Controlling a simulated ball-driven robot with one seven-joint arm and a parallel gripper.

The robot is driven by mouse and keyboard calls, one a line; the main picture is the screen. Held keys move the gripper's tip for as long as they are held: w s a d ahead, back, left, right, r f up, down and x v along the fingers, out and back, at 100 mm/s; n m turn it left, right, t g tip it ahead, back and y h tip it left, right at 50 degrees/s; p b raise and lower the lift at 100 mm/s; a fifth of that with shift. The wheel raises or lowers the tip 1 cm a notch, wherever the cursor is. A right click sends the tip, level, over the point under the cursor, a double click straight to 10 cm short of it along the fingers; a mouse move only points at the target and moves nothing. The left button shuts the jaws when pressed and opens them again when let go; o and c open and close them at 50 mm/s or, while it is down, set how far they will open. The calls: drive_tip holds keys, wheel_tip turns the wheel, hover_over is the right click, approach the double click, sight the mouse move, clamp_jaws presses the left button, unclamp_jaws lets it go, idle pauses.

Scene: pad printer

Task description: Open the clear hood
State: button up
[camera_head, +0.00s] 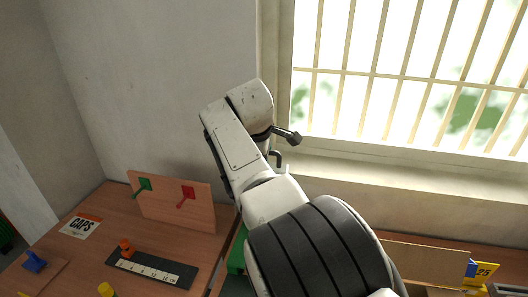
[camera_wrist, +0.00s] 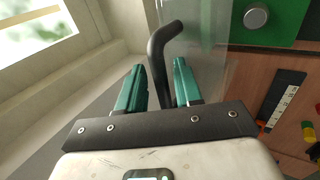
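In the wrist view a clear, see-through panel of the hood (camera_wrist: 208,45) stands beyond my fingers. A dark, bent bar handle (camera_wrist: 158,58) rises in front of it and hooks to the right at its top. My gripper (camera_wrist: 160,82) has two teal fingers standing apart, one on each side of the handle. Narrow gaps seem to show beside the bar, so it does not look clamped. The handle's lower end runs down behind the dark gripper body. In the head view my arm covers most of the machine, and my fingertips cannot be made out.
A green machine part (camera_wrist: 292,18) with a grey knob (camera_wrist: 256,16) lies right of the panel. At left in the head view are an upright board (camera_head: 165,210) with green and red pegs, a CAPS card (camera_head: 81,226) and a dark ruler strip (camera_head: 180,275). A barred window is behind.

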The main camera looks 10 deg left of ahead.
drive_tip(key=shift+a, duration=0.1)
drive_tip(key=shift+s+a+r+p, duration=0.3)
drive_tip(key=shift+s+r, duration=0.1)
drive_tip(key=shift+r, duration=0.3)
drive_tip(key=shift+s+d+r, duration=0.3)
drive_tip(key=shift+s+r, duration=0.1)
drive_tip(key=shift+r, duration=0.2)
drive_tip(key=b+v, duration=0.1)
drive_tip(key=v, duration=0.6)
drive_tip(key=shift+r, duration=0.35)
drive_tip(key=shift+s, duration=0.15)
